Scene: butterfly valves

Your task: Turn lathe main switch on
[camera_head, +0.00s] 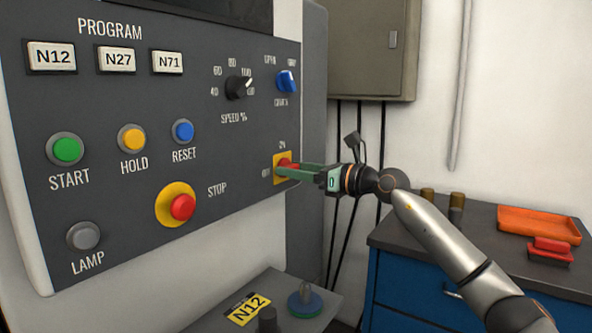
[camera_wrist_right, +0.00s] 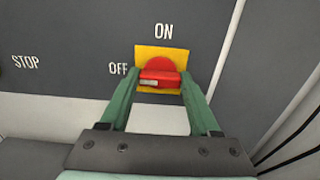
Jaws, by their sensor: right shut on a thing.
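The lathe main switch is a red rotary handle (camera_wrist_right: 160,72) on a yellow plate (camera_wrist_right: 145,55), with ON printed above it and OFF to its left. Its grip bar lies level in the right wrist view, with a pale mark at the left end, toward OFF. In the head view the switch's yellow plate (camera_head: 279,159) is at the panel's lower right. My right gripper (camera_wrist_right: 160,82), with green fingers, is shut on the red handle, one finger at each side. In the head view the right gripper (camera_head: 284,169) partly hides the handle. My left gripper is not in view.
The red STOP button (camera_head: 183,207) sits left of the switch on the dark panel (camera_head: 110,235). A speed knob (camera_head: 237,88) and a blue selector (camera_head: 287,82) are above. A blue cabinet (camera_head: 400,285) with an orange tray (camera_head: 538,224) stands at right.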

